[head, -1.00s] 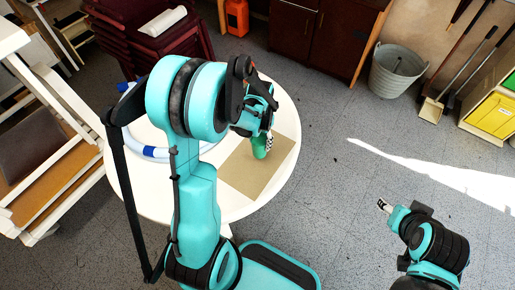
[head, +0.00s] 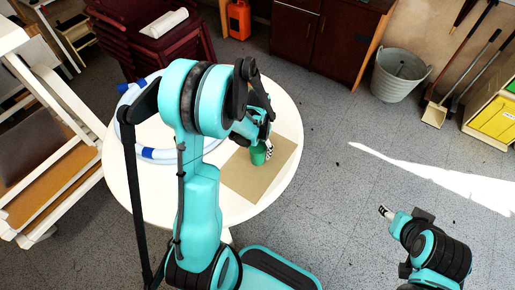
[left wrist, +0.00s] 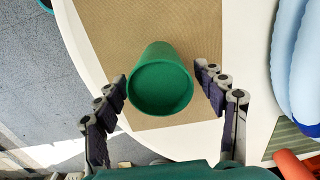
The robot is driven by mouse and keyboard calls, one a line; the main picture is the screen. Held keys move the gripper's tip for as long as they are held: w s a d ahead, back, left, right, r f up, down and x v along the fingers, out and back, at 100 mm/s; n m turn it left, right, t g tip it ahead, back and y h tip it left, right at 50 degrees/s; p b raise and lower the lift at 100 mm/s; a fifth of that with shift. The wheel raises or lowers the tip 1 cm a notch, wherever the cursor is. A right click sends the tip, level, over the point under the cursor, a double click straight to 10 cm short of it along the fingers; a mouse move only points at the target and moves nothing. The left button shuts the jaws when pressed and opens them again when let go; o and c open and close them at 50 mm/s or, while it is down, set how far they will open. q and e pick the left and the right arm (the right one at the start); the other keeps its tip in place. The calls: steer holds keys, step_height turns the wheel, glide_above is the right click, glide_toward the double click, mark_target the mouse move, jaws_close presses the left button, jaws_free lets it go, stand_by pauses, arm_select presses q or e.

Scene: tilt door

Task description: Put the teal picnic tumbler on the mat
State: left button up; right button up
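The teal picnic tumbler (head: 258,155) looks green and appears to stand upright on the tan mat (head: 245,182) on the round white table. In the left wrist view the tumbler (left wrist: 160,85) shows its round end toward me, with the mat (left wrist: 145,22) behind it. My left gripper (head: 268,148) is at the tumbler. In the left wrist view the fingers of my left gripper (left wrist: 161,88) are spread on either side of it, with a narrow gap on each side. My right gripper (head: 386,212) is away from the table over the floor; its finger opening is too small to judge.
A blue and white hose ring (head: 150,153) lies on the white table (head: 125,190), left of the mat. In the left wrist view a red-orange thing (left wrist: 292,166) and a green piece (left wrist: 292,140) are at lower right. Dark red stacked chairs (head: 150,50) stand behind.

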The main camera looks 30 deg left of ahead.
arm_select(q)
steer(key=shift+r, duration=0.2)
step_height(320, 180, up, 11)
steer(key=p, duration=0.4)
steer(key=shift+f, duration=0.1)
steer(key=s+d+r+n+t, duration=0.1)
steer(key=s+d+r+t, duration=0.6)
steer(key=s+d+r, duration=0.3)
step_height(320, 180, up, 3)
steer(key=shift+s+d+p, duration=0.3)
steer(key=shift+s, duration=0.3)
steer(key=shift+f, duration=0.3)
